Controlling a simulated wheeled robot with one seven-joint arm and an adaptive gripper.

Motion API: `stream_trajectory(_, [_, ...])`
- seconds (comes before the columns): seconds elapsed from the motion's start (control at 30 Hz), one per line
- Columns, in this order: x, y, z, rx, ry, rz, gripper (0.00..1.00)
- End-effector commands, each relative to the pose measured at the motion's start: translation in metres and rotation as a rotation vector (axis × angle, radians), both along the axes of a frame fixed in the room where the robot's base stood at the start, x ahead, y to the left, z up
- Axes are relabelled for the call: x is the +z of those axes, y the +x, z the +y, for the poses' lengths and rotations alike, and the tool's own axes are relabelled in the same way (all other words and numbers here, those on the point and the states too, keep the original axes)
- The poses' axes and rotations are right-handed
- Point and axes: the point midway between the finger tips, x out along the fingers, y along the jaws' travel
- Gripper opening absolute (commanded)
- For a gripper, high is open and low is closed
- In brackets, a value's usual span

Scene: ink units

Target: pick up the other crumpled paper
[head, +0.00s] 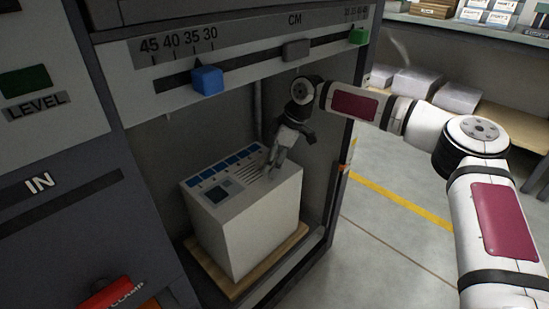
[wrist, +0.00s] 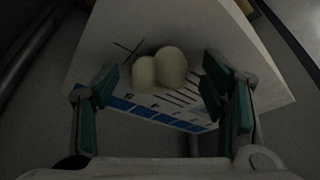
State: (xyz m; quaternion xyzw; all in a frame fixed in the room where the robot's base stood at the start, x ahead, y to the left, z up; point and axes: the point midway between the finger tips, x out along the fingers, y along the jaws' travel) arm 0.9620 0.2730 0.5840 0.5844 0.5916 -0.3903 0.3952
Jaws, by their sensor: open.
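My gripper (head: 272,165) reaches down over the top of a white block (head: 250,225) inside the machine bay. In the wrist view my gripper (wrist: 158,88) is open, with green-faced fingers apart on either side. Two pale, rounded lumps, a left one (wrist: 144,73) and a right one (wrist: 171,64), show between the fingers, side by side. They may be crumpled paper, but they look smooth and the view is dark. I cannot tell whether the fingers touch them. The head view does not show the lumps clearly.
The block stands on a wooden pallet (head: 218,280) between the bay walls. A scale rail with a blue slider (head: 207,80) crosses above the opening. A red clamp handle (head: 106,294) is at lower left. Open floor (head: 385,235) lies to the right.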

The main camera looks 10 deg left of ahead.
Motion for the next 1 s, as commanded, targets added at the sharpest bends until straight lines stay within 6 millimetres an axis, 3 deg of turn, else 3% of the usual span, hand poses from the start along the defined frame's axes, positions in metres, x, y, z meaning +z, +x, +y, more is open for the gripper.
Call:
stream_trajectory(0.2, [0.0,0.0,0.0,0.0,0.0,0.0,0.66])
stream_trajectory(0.43, [0.0,0.0,0.0,0.0,0.0,0.0,0.15])
stream_trajectory(0.77, [-0.001,0.0,-0.002,-0.001,-0.001,0.0,0.13])
stream_trajectory(1.0, [-0.003,-0.005,-0.016,-0.006,-0.003,0.0,0.13])
